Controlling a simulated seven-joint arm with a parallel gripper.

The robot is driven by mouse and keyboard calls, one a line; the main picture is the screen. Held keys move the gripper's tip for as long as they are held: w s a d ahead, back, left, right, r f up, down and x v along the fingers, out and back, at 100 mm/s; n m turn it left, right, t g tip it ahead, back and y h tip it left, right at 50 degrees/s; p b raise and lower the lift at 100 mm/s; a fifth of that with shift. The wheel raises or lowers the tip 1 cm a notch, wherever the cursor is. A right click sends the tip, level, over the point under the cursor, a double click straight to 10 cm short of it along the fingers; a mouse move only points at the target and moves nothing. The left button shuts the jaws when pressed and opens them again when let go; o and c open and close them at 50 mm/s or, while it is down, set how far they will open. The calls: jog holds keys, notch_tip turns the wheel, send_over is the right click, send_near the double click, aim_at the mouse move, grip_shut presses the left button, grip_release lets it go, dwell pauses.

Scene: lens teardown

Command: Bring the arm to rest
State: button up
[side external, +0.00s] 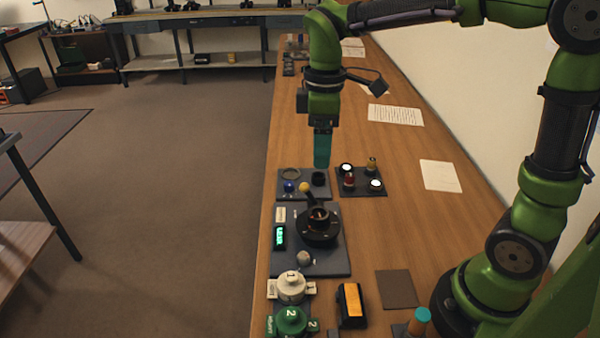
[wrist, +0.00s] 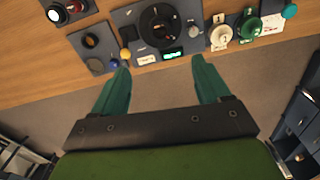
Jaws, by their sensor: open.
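My green arm stands over the wooden bench, and my gripper (side external: 322,160) points down above the far part of the bench, over the dark trays. In the wrist view my gripper (wrist: 160,80) shows two teal fingers spread wide apart with nothing between them. In the side view the fingers overlap into one teal shape. The fingertips look clear of the small tray (side external: 283,195) with a ring and a blue knob (side external: 289,186).
A grey panel (side external: 325,265) holds a round black fixture (side external: 318,225) and a lit green display (side external: 280,237). A white knob (side external: 291,285), a green knob (side external: 290,322) and an orange-black block (side external: 351,305) stand nearer. Paper sheets (side external: 395,115) lie on the bench.

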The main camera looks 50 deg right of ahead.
jog(key=s+d+r+m+t+y, duration=0.1)
jog(key=s+d+m+t+y, duration=0.1)
jog(key=s+m+t, duration=0.5)
jog(key=s+m, duration=0.4)
jog(key=m, duration=0.1)
jog(key=shift+s+r, duration=0.2)
jog(key=shift+r, duration=0.05)
